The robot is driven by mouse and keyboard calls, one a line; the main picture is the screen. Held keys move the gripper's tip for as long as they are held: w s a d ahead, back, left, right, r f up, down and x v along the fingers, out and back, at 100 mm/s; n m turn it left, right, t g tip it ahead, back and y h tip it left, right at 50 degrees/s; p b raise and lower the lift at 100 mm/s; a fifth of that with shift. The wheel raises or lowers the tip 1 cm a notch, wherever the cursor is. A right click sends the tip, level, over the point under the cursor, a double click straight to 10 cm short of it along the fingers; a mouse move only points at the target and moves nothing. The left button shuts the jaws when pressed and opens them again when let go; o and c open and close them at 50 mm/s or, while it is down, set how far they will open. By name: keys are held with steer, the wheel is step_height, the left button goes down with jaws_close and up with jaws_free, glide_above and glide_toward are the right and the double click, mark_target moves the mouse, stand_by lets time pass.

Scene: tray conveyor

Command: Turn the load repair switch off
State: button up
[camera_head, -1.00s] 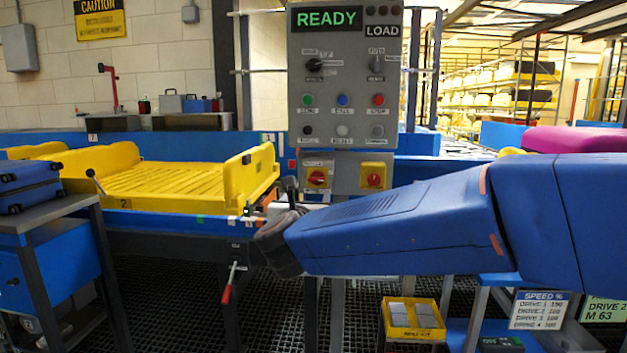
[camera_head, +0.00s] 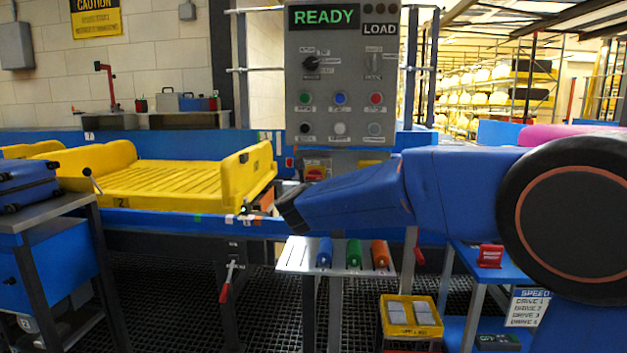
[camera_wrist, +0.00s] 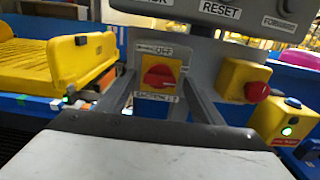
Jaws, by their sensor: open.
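A red rotary switch (camera_wrist: 158,76) on a yellow plate faces me in the wrist view, with an OFF label above it and a blurred label below. I cannot read whether it is the load repair switch. Its red handle looks roughly horizontal. My gripper (camera_wrist: 160,84) is open, one finger on each side of the switch in this view; contact cannot be told. The gripper's fingers are hidden there.
A red push button on a yellow box (camera_wrist: 243,80) is right of the switch. Another yellow box with a green light (camera_wrist: 283,122) stands farther right. A yellow tray (camera_head: 180,183) lies on the conveyor at left. A shelf (camera_head: 297,257) holds coloured handles below my arm.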

steer(key=shift+w, duration=0.55)
steer(key=c, duration=1)
steer(key=shift+c, duration=0.2)
